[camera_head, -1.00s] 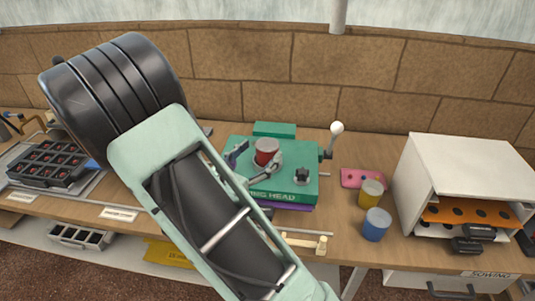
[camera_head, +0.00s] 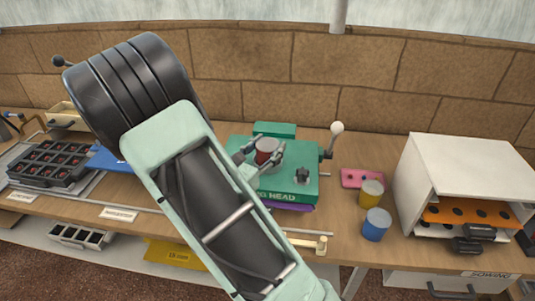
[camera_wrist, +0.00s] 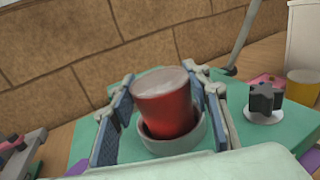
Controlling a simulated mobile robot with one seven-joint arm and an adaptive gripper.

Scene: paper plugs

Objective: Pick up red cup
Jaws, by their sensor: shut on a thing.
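The red cup (camera_head: 266,150) stands on the green sowing-head machine (camera_head: 305,165). In the wrist view the red cup (camera_wrist: 165,105) is upright but looks slightly tilted, with its base inside a round grey ring (camera_wrist: 185,142). My gripper (camera_wrist: 164,92) has one finger on each side of the cup and is shut on it. In the head view my gripper (camera_head: 262,154) reaches the cup from the front left, and my arm hides part of the machine's left side.
A white-topped knob lever (camera_head: 337,128) rises at the machine's right. A small black knob piece (camera_wrist: 265,98) is right of the cup. A pink block (camera_head: 360,178), yellow cup (camera_head: 371,193), blue cup (camera_head: 376,225) and white cabinet (camera_head: 465,165) stand further right. A brick wall is behind.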

